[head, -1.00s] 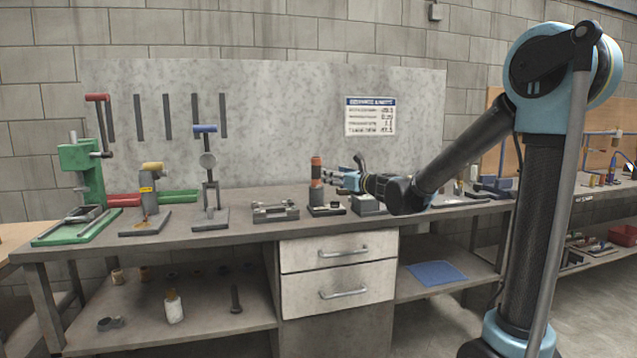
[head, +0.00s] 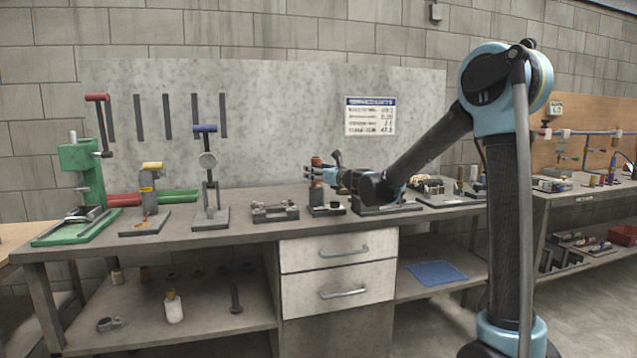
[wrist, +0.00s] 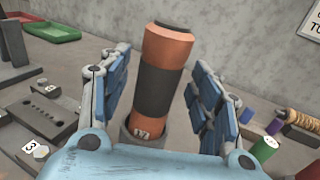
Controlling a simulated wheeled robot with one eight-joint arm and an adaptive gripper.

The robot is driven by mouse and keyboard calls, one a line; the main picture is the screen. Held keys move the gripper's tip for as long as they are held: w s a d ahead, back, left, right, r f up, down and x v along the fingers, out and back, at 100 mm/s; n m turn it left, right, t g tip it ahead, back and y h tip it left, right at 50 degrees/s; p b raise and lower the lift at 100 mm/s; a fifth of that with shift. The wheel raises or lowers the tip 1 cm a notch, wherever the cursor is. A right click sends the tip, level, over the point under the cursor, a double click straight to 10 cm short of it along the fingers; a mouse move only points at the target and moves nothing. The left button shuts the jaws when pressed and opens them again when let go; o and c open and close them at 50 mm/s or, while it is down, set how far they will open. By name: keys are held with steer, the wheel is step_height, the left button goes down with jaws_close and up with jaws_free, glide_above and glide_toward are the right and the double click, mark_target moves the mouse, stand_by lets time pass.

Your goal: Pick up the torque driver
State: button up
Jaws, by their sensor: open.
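The torque driver (wrist: 164,80) looks like a thick orange cylinder with a black middle band. It stands upright in a round grey holder with a number label, and its lower end is hidden in it. In the head view the driver (head: 316,162) stands on the workbench, partly hidden by my gripper (head: 327,176). In the wrist view my open gripper (wrist: 158,82) has one blue finger on each side of the driver. A gap shows on both sides, wider on the right near the top.
On the workbench (head: 245,229), a grey fixture block (head: 273,210) sits left of the driver. A blue-handled press (head: 208,180) and a green press (head: 82,180) stand farther left. A green cylinder (wrist: 265,149) and a copper-coloured coil (wrist: 303,120) are at the right in the wrist view.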

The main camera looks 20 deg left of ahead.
steer(key=shift+w+a, duration=0.15)
steer(key=shift+a, duration=0.1)
steer(key=c, duration=1.3)
